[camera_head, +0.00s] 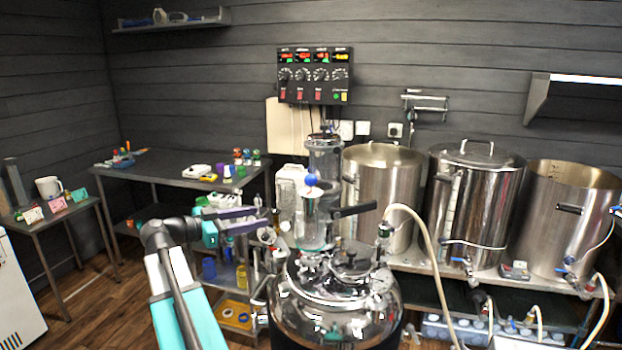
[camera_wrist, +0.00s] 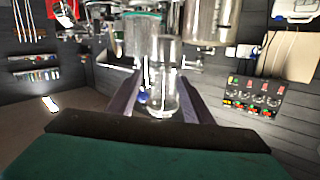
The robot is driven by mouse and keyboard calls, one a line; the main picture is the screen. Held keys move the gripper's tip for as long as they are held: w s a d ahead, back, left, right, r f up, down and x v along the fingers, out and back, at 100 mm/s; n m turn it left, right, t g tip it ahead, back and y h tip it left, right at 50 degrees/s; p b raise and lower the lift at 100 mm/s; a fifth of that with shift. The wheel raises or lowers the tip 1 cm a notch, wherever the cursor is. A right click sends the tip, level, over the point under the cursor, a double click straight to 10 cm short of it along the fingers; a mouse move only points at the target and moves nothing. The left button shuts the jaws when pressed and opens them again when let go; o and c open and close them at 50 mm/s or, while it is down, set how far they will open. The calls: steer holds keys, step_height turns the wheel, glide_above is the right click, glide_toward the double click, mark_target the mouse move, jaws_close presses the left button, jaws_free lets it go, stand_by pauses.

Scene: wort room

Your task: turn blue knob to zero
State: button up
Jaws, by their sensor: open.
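A round blue knob (camera_head: 311,180) sits on the glass and metal column (camera_head: 325,155) above the shiny steel vessel (camera_head: 335,300). My gripper (camera_head: 256,218) is open, with its dark purple fingers pointing right toward this column, left of and a little below the knob. In the wrist view, which looks upside down, my gripper (camera_wrist: 162,80) has its fingers spread on either side of a clear glass part (camera_wrist: 162,95). A small blue spot shows beside the left finger there; I cannot tell whether it is the knob. No contact is clear.
Three steel kettles (camera_head: 478,180) stand on a rack at right, with hoses and blue-handled valves. A control panel (camera_head: 315,75) with several dials hangs on the wall; it also shows in the wrist view (camera_wrist: 253,98). A dark side table (camera_head: 180,170) stands behind my arm.

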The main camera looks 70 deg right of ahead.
mark_target(306, 178)
steer(key=s+r+m+g, duration=0.2)
steer(key=s+r+m, duration=0.1)
steer(key=r, duration=0.6)
steer(key=shift+s+d+m, duration=0.3)
steer(key=shift+s+d, duration=0.1)
steer(key=shift+s, duration=0.4)
steer(key=shift+s+d+p, duration=0.1)
steer(key=shift+p, duration=0.2)
steer(key=p+x, duration=0.4)
steer(key=x, duration=0.7)
steer(key=shift+s+d+r, duration=0.1)
steer(key=shift+s+d, duration=0.2)
steer(key=shift+p+x, duration=0.4)
steer(key=shift+x, duration=0.45)
steer(key=shift+c, duration=0.3)
steer(key=c, duration=1)
steer(key=shift+a, duration=0.15)
